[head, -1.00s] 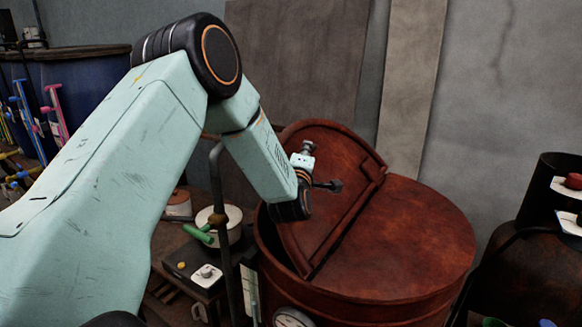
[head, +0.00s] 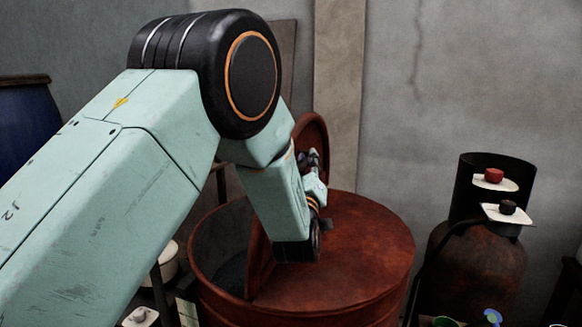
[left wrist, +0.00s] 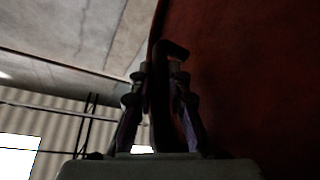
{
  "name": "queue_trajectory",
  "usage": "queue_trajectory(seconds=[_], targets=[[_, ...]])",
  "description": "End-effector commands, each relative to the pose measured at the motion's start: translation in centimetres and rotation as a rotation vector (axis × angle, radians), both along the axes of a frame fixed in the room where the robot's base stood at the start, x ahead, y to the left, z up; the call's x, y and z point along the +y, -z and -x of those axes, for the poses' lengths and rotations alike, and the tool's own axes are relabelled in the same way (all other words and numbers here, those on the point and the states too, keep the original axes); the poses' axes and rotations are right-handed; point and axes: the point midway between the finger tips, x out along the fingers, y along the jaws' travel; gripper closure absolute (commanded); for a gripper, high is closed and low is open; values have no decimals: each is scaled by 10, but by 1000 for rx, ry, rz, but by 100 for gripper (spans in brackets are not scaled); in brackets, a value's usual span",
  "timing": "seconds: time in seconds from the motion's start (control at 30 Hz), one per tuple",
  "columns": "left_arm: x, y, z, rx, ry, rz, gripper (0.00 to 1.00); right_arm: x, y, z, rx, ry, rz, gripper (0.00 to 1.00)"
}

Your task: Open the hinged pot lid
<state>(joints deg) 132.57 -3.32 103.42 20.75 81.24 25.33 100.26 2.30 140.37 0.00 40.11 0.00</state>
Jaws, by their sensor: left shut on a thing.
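The pot (head: 225,302) is a large rusty red-brown vat with a fixed flat half top on the right. Its hinged lid (head: 312,130) stands steeply raised, close to upright, and the dark inside of the pot shows at the left. My left arm hides much of the lid. My left gripper (head: 316,178) is at the lid's face. In the left wrist view, my left gripper (left wrist: 159,95) has its fingers closed on the dark lid handle (left wrist: 171,48), with the lid (left wrist: 245,85) filling the right side. My right gripper is not in view.
A dark gas cylinder (head: 475,265) with red and black knobs stands right of the pot. A blue barrel (head: 28,125) is at the far left. A pale small pot (head: 165,265) sits low left of the vat. A grey wall is close behind.

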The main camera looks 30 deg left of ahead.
Motion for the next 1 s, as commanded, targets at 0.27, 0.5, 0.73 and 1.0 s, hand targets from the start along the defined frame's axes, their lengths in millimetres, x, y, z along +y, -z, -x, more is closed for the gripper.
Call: queue_trajectory(seconds=[0.27, 0.5, 0.73, 1.0], targets=[[-14, 12, 0, 25, -4, -67, 100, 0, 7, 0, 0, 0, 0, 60], [-16, 12, -1, 27, -6, -79, 100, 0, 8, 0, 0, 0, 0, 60], [-16, 12, -1, 27, -5, -78, 100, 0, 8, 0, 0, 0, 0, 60], [-16, 10, -1, 22, -4, -78, 74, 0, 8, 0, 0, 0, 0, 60]])
